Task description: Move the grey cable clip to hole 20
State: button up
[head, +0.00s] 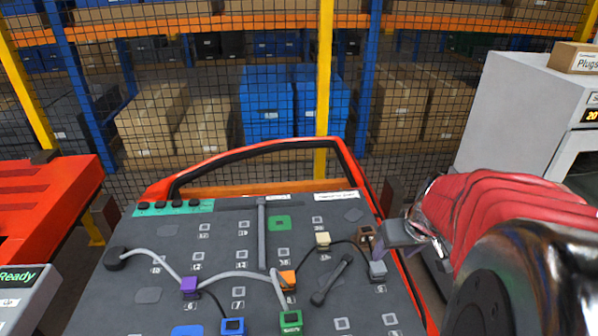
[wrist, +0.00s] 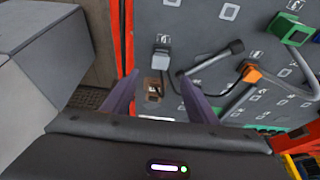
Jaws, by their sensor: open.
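The grey cable clip (head: 378,269) sits at the right edge of the dark door panel (head: 150,236), with a dark cable running from it. In the wrist view the grey clip (wrist: 162,58) lies just beyond the fingertips, slightly above the brown clip (wrist: 153,90). My gripper (head: 385,233) is open and empty near the panel's right edge; its two purple-grey fingers (wrist: 158,73) stand apart, and neither is seen touching the grey clip. The hole labels are too small to read surely, so I cannot tell which is hole 20.
Cream (head: 323,240), orange (head: 287,280), green (head: 290,321), purple (head: 189,286) and blue (head: 232,327) clips with cables occupy the panel. A dark bar (head: 332,281) lies left of the grey clip. The red door frame (head: 340,152) rises behind. A grey machine (head: 510,110) stands right.

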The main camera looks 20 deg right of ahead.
aim_at(378, 266)
jog(key=shift+f, duration=0.1)
jog(key=shift+x, duration=6.85)
jog(key=shift+w, duration=0.1)
grip_shut()
jog(key=shift+r, duration=0.5)
jog(key=c, duration=0.6)
grip_release()
grip_shut()
jog(key=shift+r, duration=0.1)
